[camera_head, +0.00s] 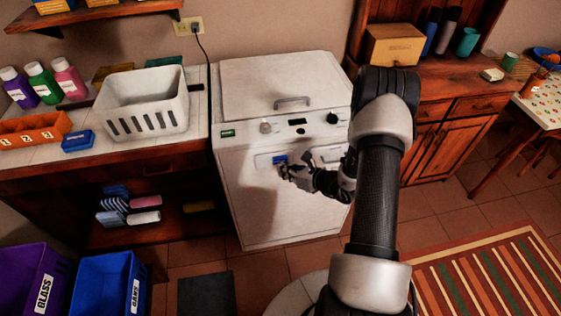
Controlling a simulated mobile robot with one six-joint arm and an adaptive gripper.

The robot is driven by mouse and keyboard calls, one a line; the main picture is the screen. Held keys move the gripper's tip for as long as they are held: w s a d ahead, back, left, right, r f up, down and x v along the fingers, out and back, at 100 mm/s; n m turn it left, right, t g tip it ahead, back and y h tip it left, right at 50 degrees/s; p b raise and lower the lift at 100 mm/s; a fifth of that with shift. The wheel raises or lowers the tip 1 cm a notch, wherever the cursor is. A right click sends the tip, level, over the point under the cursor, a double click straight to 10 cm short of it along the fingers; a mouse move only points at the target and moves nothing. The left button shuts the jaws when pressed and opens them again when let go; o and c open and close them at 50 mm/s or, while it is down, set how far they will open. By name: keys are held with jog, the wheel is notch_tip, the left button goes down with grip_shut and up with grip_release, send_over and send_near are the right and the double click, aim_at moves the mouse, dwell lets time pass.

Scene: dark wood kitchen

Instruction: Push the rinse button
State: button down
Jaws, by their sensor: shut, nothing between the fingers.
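A white top-loading washing machine (244,206) stands against the wall, its lid (262,78) closed. Its upper front has a small green label, knobs and a dark display (297,122). Below them, a small blue patch (280,159) shows on a light panel; I cannot read any label that marks a rinse button. My gripper (286,172) is shut and empty, its tips right at the front of the machine just below and right of the blue patch. I cannot tell whether the tips touch the panel. My arm and gripper hide part of the machine's right front.
A counter at left holds a white basket (146,103), an orange tray (36,131) and colored bottles (41,82). Purple and blue bins (107,285) stand at the lower left. A wooden cabinet (440,140) is at right, with a striped rug (490,275) on the floor before it.

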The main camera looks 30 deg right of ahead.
jog(key=shift+w, duration=0.15)
dwell(0.5)
jog(key=shift+w+d, duration=0.15)
jog(key=shift+w, duration=0.15)
jog(key=shift+s, duration=0.45)
jog(key=s+a, duration=0.2)
jog(key=s, duration=0.3)
jog(key=shift+s, duration=0.4)
dwell(0.6)
